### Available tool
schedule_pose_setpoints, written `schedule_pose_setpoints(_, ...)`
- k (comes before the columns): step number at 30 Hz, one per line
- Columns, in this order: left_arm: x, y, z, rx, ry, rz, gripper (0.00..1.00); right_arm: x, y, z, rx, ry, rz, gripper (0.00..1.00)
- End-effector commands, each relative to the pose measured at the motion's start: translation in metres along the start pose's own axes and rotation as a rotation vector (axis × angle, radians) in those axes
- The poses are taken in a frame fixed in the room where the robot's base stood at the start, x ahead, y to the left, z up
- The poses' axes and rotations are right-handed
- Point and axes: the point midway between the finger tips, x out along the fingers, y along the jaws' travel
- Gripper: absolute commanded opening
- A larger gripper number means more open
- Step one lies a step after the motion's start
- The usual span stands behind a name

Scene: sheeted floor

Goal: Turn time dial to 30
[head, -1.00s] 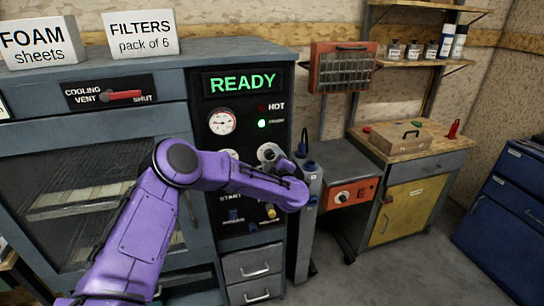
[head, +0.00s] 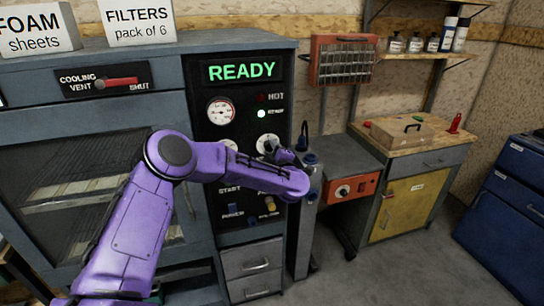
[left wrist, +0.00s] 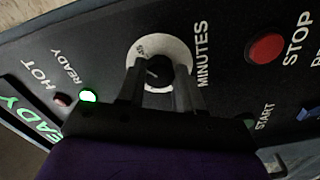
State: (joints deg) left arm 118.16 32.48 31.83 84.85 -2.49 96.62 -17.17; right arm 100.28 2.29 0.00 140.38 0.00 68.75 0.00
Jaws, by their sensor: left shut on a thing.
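The time dial is a dark round knob on a white scale ring marked MINUTES, on the black control panel. In the left wrist view the dial (left wrist: 156,72) sits between the finger ends; its scale figures are too small to read. In the head view the dial (head: 268,143) is partly covered by my gripper. My left gripper (left wrist: 157,82) is shut on the dial, one finger on each side. It also shows in the head view (head: 280,154), in front of the panel. My right gripper is in neither view.
The panel also has a red STOP button (left wrist: 266,48), a lit green lamp (left wrist: 88,96), a gauge (head: 220,111) and a READY display (head: 241,71). A grey bottle-like cylinder (head: 305,225) stands close right of the panel. A workbench (head: 415,165) stands further right.

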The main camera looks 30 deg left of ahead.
Motion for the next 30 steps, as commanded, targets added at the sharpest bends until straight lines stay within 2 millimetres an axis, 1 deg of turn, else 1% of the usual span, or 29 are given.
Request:
schedule_pose_setpoints(1,0.0,-0.007,0.003,-0.04,0.002,0.0,0.05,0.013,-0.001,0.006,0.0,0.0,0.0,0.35)
schedule_pose_setpoints(18,0.0,-0.007,0.003,-0.565,0.001,-0.001,0.05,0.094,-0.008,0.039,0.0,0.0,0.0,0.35)
schedule_pose_setpoints(24,0.0,-0.005,0.002,-0.704,0.0,-0.002,0.05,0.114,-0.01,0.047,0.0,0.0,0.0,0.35)
schedule_pose_setpoints(30,-0.001,-0.003,0.001,-0.798,0.0,-0.002,0.05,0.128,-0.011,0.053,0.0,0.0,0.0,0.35)
